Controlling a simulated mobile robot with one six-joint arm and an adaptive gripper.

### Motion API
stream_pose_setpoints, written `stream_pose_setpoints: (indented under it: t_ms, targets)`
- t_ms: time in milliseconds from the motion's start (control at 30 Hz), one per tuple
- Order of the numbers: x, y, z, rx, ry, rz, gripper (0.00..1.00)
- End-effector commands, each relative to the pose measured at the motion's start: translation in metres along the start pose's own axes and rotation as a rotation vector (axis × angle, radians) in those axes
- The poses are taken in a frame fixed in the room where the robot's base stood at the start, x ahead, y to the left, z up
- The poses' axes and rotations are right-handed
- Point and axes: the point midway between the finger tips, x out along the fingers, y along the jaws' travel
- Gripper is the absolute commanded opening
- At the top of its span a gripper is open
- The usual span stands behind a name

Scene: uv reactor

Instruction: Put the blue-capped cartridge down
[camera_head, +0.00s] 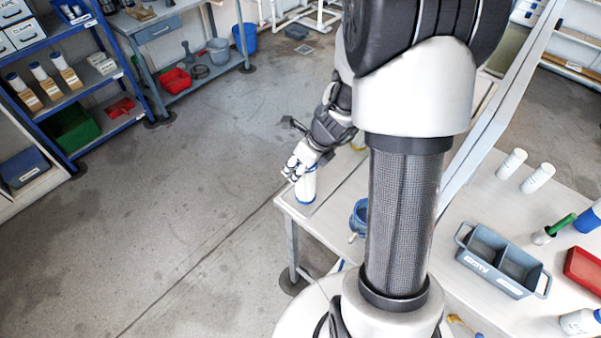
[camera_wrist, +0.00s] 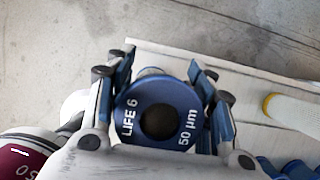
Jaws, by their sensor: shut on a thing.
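My gripper (camera_head: 299,166) is shut on the blue-capped cartridge (camera_head: 305,188), which looks upright at the near left corner of the white table (camera_head: 330,214). In the wrist view the cartridge's blue cap (camera_wrist: 180,97) faces the camera, with "LIFE 6" and "50 µm" on it and a dark hole in its middle. The finger pads of my gripper (camera_wrist: 160,100) lie on both sides of the cap. The cartridge's base is at or very near the table top; I cannot tell whether it touches.
A two-compartment grey bin (camera_head: 500,262), white cartridges (camera_head: 538,178) and a red box (camera_head: 583,268) are farther right. The table's left edge is close to the cartridge. A blue shelf (camera_head: 62,85) stands across open floor.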

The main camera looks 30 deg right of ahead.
Motion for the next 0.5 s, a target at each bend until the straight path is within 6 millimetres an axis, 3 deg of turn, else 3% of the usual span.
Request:
stream_pose_setpoints:
  t_ms: [33, 100, 467, 500]
  targets:
    - [0.0123, 0.0003, -0.0053, 0.0, 0.001, 0.001, 0.22]
    - [0.0163, 0.0002, -0.0069, 0.001, 0.001, 0.001, 0.22]
    - [0.0177, 0.0001, -0.0073, 0.0, 0.0, 0.0, 0.22]
    - [0.0171, 0.0002, -0.0072, 0.0, 0.0, 0.001, 0.51]
